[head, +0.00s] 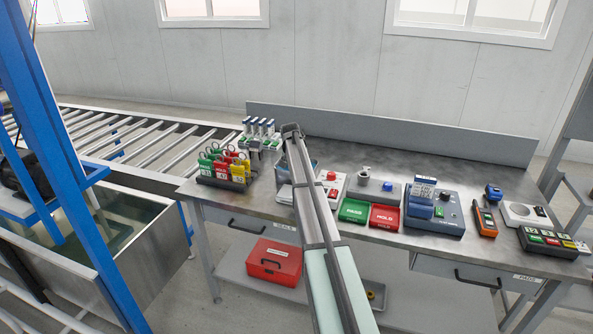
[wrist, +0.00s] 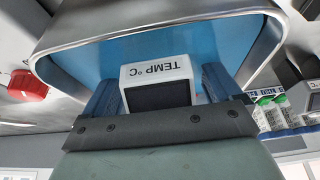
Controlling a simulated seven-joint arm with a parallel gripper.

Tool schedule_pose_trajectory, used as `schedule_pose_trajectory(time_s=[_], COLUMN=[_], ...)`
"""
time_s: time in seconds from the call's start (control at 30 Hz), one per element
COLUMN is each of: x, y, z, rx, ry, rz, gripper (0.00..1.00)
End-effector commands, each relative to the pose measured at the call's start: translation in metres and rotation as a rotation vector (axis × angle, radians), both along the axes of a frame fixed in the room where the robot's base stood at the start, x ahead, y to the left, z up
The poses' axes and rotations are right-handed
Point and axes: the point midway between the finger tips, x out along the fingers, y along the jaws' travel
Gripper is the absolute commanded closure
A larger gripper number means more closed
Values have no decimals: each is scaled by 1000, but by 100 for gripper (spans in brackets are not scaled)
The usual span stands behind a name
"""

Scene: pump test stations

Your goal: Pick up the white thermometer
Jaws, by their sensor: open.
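The white thermometer (wrist: 158,72), marked "TEMP °C" upside down in the wrist view, has a dark screen on its near side. It is in front of the blue inside of a metal-rimmed tray (wrist: 255,12). My gripper (wrist: 160,84) is open, with one dark blue finger on each side of the thermometer. I cannot tell whether the fingers touch it. The gripper's dark palm bar hides the thermometer's lower part. In the head view my arm covers this spot and the thermometer does not show.
On the metal workbench (head: 450,170), a rack of coloured tags (head: 222,180) stands left of my arm. Right of it are a red-button box (head: 332,185), green PASS (head: 354,211) and red HOLD (head: 385,217) bins and a blue tester (head: 435,212). A red toolbox (head: 273,262) is on the shelf below.

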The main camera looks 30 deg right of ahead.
Motion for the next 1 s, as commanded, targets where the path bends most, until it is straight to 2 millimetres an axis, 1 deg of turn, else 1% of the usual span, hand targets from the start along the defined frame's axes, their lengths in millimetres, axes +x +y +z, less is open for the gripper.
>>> schedule_pose_trajectory(time_s=[0.2,0.23,0.87,1.0], x=[0,0,0,0], y=[0,0,0,0], z=[-1,-1,-1,-1], rx=[0,0,0,-1], ry=[0,0,0,-1], rz=[0,0,0,0], gripper=[8,10,71,72])
